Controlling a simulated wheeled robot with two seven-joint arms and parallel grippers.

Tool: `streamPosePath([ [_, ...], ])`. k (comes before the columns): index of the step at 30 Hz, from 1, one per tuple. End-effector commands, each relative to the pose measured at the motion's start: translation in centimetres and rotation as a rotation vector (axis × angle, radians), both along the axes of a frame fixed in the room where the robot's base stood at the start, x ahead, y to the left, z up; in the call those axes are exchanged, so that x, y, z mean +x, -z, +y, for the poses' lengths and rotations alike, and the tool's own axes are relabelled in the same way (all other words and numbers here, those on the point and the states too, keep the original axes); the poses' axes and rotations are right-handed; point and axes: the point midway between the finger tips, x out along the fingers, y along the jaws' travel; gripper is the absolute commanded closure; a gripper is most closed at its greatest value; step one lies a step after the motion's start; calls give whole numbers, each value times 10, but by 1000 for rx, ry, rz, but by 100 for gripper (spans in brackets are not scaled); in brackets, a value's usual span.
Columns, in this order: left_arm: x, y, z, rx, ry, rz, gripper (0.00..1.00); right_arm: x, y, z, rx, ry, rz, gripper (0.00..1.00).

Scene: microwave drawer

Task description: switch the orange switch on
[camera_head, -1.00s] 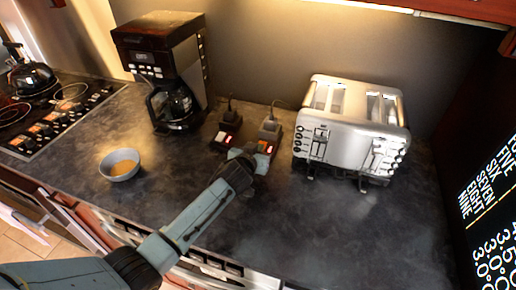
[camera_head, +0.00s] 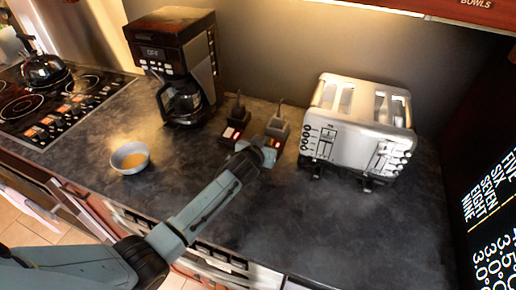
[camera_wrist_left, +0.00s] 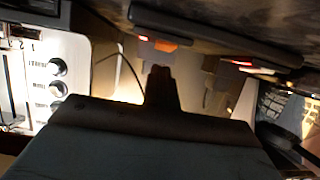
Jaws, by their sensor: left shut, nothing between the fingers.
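Two dark switch boxes with plugs in them stand side by side on the counter. The right box (camera_head: 278,126) has the orange switch on its front, a small orange patch (camera_head: 278,143) mostly behind my left gripper. In the left wrist view the orange switch (camera_wrist_left: 172,45) shows beside a red light (camera_wrist_left: 143,38). The left box (camera_head: 235,118) has a red and white lit patch. My left gripper (camera_head: 266,147) is shut and empty, right at the front of the right box. I cannot tell whether it touches the switch. My right gripper is not in view.
A silver toaster (camera_head: 357,130) stands close to the right of the boxes. A coffee maker (camera_head: 180,60) stands at left, with a bowl (camera_head: 130,158) in front and a stove (camera_head: 50,100) beyond. The counter (camera_head: 330,225) is clear at front right.

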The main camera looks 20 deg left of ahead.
Motion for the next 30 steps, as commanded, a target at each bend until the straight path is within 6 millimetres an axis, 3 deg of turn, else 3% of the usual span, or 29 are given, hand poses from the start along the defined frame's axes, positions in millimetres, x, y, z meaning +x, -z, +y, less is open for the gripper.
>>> streamPosePath([
  [8, -2, -39, -3, -3, 4, 1, 100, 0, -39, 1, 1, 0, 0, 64],
  [21, -76, -41, 0, 0, 5, 2, 100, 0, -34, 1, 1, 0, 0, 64],
  [30, -100, -45, 2, 0, 4, 1, 100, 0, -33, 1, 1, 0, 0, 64],
])
